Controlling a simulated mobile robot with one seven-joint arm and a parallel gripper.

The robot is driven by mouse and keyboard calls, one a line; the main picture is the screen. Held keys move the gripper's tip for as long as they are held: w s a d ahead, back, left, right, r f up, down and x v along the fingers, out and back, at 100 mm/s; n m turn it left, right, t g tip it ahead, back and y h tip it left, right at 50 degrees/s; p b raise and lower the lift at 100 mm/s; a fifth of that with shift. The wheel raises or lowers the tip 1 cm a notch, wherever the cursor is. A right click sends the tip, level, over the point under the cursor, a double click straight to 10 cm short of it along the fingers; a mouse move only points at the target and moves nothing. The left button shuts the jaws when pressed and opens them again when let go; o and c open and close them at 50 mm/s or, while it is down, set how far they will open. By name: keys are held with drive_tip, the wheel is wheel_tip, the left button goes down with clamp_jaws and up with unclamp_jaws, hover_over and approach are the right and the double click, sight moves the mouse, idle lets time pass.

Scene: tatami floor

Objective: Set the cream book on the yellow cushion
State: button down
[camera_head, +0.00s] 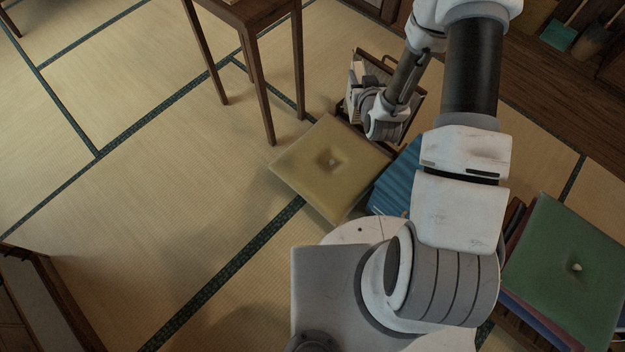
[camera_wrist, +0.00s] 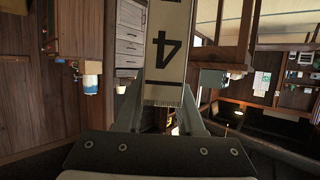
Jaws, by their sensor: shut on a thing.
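The cream book, marked with a black 4, stands out in the wrist view (camera_wrist: 165,88) between the two fingers of my gripper (camera_wrist: 163,100). My gripper is shut on it. In the head view a pale upright piece (camera_head: 355,88) shows beside my wrist; it looks like the book, partly hidden by my arm. The yellow cushion (camera_head: 310,178) lies flat near the middle of the head view, with a dimple at its centre and its top bare. My gripper is just beyond the cushion's upper right edge, and the book is apart from the cushion's middle.
A wooden rack (camera_head: 416,104) stands behind my wrist. A tall wooden table or stool (camera_head: 262,60) has legs close to the cushion's far corner. A blue ribbed thing (camera_head: 397,183) is beside the cushion. A green cushion (camera_head: 570,245) tops a stack at right. Tatami at left is clear.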

wheel_tip(320, 180, down, 41)
drive_tip(key=w+n+g+y+b, duration=0.15)
drive_tip(key=n+y+b, duration=0.25)
drive_tip(key=b, duration=1.2)
drive_tip(key=w+a+f+b, duration=0.1)
drive_tip(key=a+f+b, duration=0.5)
drive_tip(key=a+f, duration=0.5)
drive_tip(key=shift+a, duration=0.35)
drive_tip(key=shift+f+t, duration=0.1)
drive_tip(key=shift+t, duration=0.15)
drive_tip(key=c, duration=0.5)
unclamp_jaws()
drive_tip(key=shift+f, duration=0.1)
